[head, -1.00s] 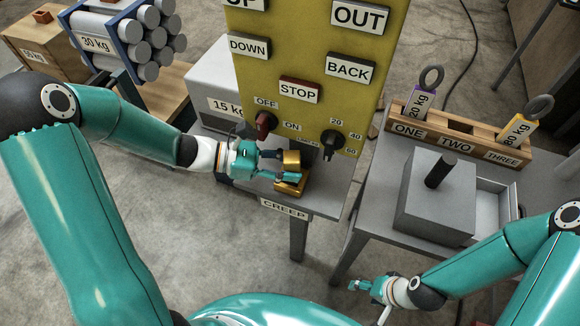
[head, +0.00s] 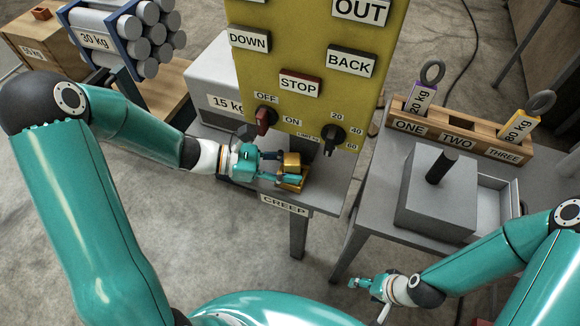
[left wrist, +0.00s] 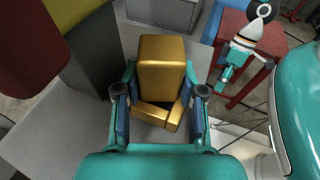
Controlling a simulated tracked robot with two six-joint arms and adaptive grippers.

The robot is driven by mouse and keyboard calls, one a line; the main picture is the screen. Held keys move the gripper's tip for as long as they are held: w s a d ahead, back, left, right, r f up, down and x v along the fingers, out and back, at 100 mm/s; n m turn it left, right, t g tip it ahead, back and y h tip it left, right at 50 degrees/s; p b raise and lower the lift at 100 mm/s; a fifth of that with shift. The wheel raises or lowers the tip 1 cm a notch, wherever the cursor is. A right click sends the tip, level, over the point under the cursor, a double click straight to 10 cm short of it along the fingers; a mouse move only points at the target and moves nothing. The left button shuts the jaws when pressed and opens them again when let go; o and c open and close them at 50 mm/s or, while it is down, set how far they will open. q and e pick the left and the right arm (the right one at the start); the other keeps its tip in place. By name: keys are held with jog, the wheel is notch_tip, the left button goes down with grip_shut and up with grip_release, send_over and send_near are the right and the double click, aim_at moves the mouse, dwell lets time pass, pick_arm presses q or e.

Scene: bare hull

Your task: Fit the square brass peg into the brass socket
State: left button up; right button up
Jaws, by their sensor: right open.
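The square brass peg (head: 292,160) is a gold block at the brass socket (head: 297,184) on the grey shelf above the CREEP label. My left gripper (head: 281,167) reaches it from the left. In the left wrist view the peg (left wrist: 162,68) stands between the two fingertips, which look shut on its sides. The brass socket (left wrist: 157,115) shows at its near lower end, partly covered. I cannot tell how deep the peg sits. My right gripper (head: 366,283) is open and empty at the lower right, away from the peg.
The yellow control panel (head: 309,60) with switches stands right behind the socket. A grey box (head: 213,85) marked 15 kg is behind the left gripper. At right, a table holds a grey block with a black post (head: 437,195) and a wooden rack (head: 463,133).

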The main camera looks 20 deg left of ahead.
pick_arm(q)
jog(key=shift+o, duration=1.3)
jog(key=shift+s+f, duration=0.1)
jog(key=shift+f, duration=0.2)
jog(key=shift+r, duration=0.1)
jog(key=shift+r+p, duration=0.25)
jog(key=shift+p, duration=0.1)
jog(key=shift+w+a+r+p, duration=0.1)
jog(key=shift+w+r+p, duration=0.1)
jog(key=shift+r+p, duration=0.3)
jog(key=b+v, duration=0.1)
jog(key=v, duration=1)
jog(key=shift+s+a+b, duration=0.3)
jog(key=shift+a+b, duration=0.05)
